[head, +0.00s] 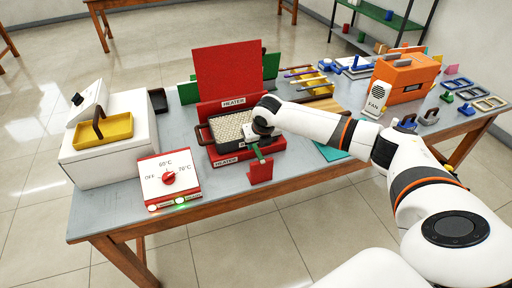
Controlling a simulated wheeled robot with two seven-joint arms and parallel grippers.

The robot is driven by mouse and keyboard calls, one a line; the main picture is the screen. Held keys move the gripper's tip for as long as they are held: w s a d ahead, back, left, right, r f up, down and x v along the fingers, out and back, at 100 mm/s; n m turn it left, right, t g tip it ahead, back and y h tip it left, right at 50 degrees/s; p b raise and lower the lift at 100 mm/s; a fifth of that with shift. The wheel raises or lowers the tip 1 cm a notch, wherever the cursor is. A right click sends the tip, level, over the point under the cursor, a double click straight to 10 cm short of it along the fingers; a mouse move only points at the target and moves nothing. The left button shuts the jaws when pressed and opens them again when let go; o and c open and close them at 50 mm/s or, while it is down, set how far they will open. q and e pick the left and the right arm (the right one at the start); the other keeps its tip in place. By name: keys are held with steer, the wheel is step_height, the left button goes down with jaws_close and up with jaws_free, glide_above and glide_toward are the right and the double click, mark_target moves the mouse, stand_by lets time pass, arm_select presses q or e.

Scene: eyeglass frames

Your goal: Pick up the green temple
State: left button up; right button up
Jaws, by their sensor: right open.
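A small thin green piece (258,152), which looks like the green temple, shows at the front edge of the heater tray. Its far end is hidden under my right gripper. My right gripper (257,143) is open and points down over the tray's front right corner, right at the green piece. I cannot tell whether the fingers touch it. The tray (229,130) holds a pale beaded bed and sits on the red heater base (226,160). My left gripper is not in view.
A red upright block (261,171) stands just in front of the tray. The red heater lid (227,72) stands open behind. A temperature dial box (168,180) is left; a fan (378,98) and orange case (407,78) are right. Coloured frames lie far right.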

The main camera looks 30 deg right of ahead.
mark_target(256, 149)
steer(key=shift+x, duration=1.15)
jaws_close()
